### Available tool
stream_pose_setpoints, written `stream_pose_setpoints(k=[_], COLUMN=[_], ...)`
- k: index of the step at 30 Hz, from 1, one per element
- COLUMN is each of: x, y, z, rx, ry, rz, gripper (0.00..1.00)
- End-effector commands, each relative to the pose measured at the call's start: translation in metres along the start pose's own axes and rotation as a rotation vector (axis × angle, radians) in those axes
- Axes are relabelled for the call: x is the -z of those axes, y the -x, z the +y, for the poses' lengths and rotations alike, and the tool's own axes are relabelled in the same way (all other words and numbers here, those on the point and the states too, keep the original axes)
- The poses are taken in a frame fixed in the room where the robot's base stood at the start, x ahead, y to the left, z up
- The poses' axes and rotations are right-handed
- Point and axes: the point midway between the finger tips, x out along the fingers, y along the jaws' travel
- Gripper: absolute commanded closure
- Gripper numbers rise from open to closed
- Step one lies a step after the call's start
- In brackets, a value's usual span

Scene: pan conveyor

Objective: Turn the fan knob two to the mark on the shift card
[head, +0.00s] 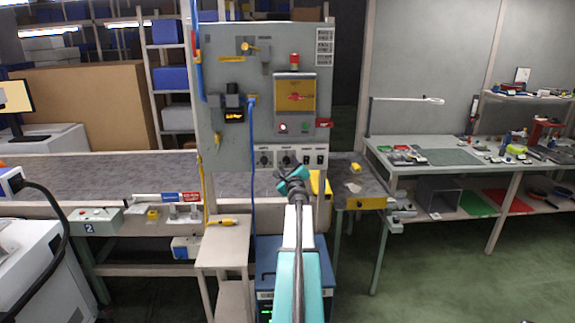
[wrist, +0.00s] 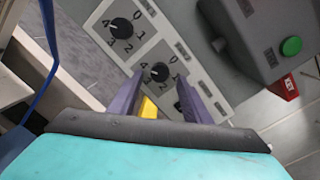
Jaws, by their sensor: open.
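Two black round knobs sit side by side low on the grey panel (head: 226,70). The right knob (head: 286,160), apparently fan knob two, also shows in the wrist view (wrist: 159,72); the left knob (wrist: 120,28) is beside it. Numbers ring both dials; I cannot read the right knob's setting surely. My gripper (wrist: 161,82) is open, its purple fingers apart, with the right knob between their tips in the picture. Contact cannot be told. In the head view my gripper (head: 291,178) is just below the knobs. A white printed card (head: 324,46), perhaps the shift card, is at the panel's upper right; its text is unreadable.
Right of the knobs are two small switches (head: 313,160). A box with a green button (wrist: 291,46) and a red tag (wrist: 285,87) stands out from the panel. A blue cable (head: 252,200) hangs at left. A conveyor belt (head: 110,172) runs behind.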

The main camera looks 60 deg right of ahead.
Motion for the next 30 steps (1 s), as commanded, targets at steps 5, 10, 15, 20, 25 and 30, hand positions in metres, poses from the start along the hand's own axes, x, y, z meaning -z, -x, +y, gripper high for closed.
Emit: stream_pose_setpoints(k=[5,10,15,20,25,30], x=[0.000,0.000,0.000,0.000,-0.001,-0.001], y=[-0.014,-0.019,-0.020,-0.020,-0.020,-0.020], z=[0.000,0.000,0.000,0.001,0.001,0.001], rx=[0.000,0.000,0.000,0.000,0.000,0.000], ry=[0.000,0.000,0.000,0.000,0.000,0.000], rz=[0.000,0.000,0.000,0.000,0.000,-0.001], gripper=[0.56,0.56,0.56,0.56,0.80,0.97])
